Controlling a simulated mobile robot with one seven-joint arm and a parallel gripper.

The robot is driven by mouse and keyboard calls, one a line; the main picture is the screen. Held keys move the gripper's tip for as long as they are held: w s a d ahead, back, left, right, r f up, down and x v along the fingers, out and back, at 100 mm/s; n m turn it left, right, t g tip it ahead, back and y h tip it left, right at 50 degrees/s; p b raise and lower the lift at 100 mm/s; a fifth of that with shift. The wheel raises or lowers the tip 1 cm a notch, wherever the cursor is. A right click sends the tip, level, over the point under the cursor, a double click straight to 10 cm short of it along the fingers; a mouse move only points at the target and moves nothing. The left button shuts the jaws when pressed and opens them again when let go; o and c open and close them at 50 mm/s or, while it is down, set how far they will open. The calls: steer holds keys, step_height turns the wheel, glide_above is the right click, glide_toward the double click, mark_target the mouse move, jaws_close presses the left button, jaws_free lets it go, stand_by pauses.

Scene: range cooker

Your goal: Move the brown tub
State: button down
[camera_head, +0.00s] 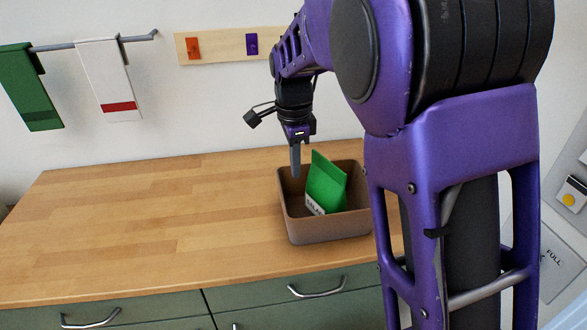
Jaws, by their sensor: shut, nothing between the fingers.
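The brown tub (325,229) stands on the wooden worktop, near its front edge at the right. A green packet (326,184) with a white label stands tilted inside it. My gripper (296,173) points down at the tub's back left, its fingertips overlapping the tub's back left rim in the picture. It is shut and empty. I cannot tell whether the fingertips touch the rim or are above it.
The wooden worktop (130,225) is clear to the left of the tub. Green drawers (150,312) with metal handles are below it. A rail (90,42) with a green towel (29,88) and a white towel (109,80), and a hook board (221,45), are on the wall.

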steer(key=s+f+g, duration=0.1)
steer(key=s+f, duration=0.1)
steer(key=b, duration=0.2)
glide_toward(289, 207)
steer(key=shift+m, duration=0.3)
steer(key=s+f, duration=0.1)
steer(key=f, duration=0.1)
steer(key=s+f, duration=0.1)
steer(key=s, duration=0.1)
steer(key=s+d+f, duration=0.1)
steer(key=f, duration=0.1)
steer(key=shift+s+f, duration=0.2)
steer(key=shift+f, duration=0.15)
steer(key=shift+a+r+p, duration=0.1)
steer(key=shift+a+p, duration=0.25)
steer(key=shift+p, duration=0.15)
steer(key=s+a+p, duration=0.1)
steer(key=a, duration=0.4)
steer(key=s+a+p, duration=0.1)
steer(key=a+p, duration=0.1)
steer(key=a, duration=0.3)
steer(key=s+a+p, duration=0.1)
steer(key=a, duration=0.4)
steer(key=shift+a+p, duration=0.2)
steer(key=shift+p, duration=0.15)
